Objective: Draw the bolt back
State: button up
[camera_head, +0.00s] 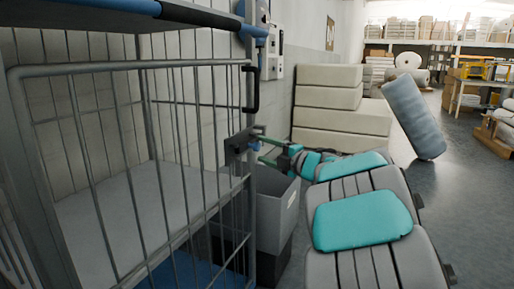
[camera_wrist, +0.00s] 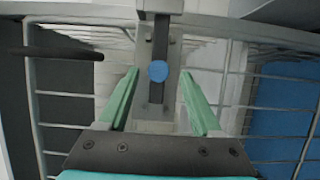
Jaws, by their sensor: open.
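The bolt is a dark bar on a grey plate (camera_head: 237,146) at the edge of a wire cage door (camera_head: 130,160). In the wrist view the bolt plate (camera_wrist: 146,92) is dead ahead, and its round blue knob (camera_wrist: 157,71) faces me. My gripper (camera_wrist: 159,72) is open, with one green finger on each side of the knob and a visible gap on both sides. In the head view my gripper (camera_head: 262,147) reaches the bolt from the right. Whether a finger touches the knob cannot be told.
A black handle (camera_head: 252,90) is above the bolt on the door edge. A grey bin (camera_head: 275,212) stands under my gripper. Pale foam blocks (camera_head: 342,120) are stacked by the wall, and a blue-grey roll (camera_head: 414,116) leans beside them. Open floor lies to the right.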

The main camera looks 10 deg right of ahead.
aim_at(259, 148)
jog(key=x, duration=0.2)
jog(key=shift+w+a+r, duration=0.15)
jog(key=shift+w+a, duration=0.3)
jog(key=shift+w, duration=0.3)
grip_shut()
dwell(0.9)
